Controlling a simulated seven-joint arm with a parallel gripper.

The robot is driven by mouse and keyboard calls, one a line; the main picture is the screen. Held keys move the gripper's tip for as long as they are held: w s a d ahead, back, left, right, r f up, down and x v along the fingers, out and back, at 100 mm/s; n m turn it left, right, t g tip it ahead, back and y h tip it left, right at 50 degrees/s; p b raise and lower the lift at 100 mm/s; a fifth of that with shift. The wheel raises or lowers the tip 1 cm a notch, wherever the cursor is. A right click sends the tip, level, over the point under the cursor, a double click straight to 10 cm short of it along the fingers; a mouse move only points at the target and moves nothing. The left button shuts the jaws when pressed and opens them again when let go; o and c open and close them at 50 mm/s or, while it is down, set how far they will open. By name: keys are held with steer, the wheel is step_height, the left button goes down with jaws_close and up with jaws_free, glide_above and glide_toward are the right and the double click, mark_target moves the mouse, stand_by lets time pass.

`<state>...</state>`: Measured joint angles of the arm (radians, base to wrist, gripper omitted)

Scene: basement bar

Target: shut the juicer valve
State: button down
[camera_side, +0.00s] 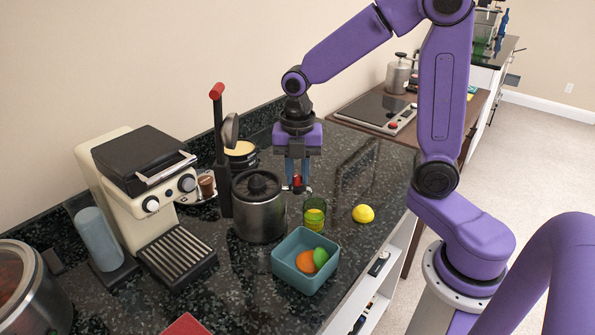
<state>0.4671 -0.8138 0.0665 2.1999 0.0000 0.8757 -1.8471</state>
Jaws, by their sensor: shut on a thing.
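My gripper (297,182) points straight down beside a steel, black-lidded pot-shaped juicer (258,218). Its blue fingers are shut on a small red piece, which appears to be the juicer valve (297,181), at the right of the juicer. The fingers partly hide this piece, so its turn angle cannot be told. A green glass (314,218) with some yellow in it stands just below and right of the fingers.
A teal bowl (288,272) with orange and green fruit stands in front, with a lemon (363,214) to the right. A tall red-handled press (222,150) stands behind the juicer, and an espresso machine (140,190) to the left. Counter behind the lemon is clear.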

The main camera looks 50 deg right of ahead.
mark_target(298, 177)
stand_by(0.4)
steer(key=c, duration=1)
jaws_free()
steer(key=shift+r, duration=0.1)
step_height(298, 177, up, 17)
steer(key=shift+r, duration=0.15)
steer(key=s+f+m, duration=0.4)
steer(key=s+f, duration=0.1)
steer(key=s, duration=0.2)
steer(key=s+a+f+m, duration=0.1)
steer(key=s+f+m, duration=0.3)
steer(key=s, duration=0.3)
steer(key=s+a+f+m, duration=0.1)
steer(key=s+f+m, duration=0.3)
steer(key=s+f, duration=0.3)
steer(key=shift+a+f+m, duration=0.1)
steer(key=shift+m, duration=0.2)
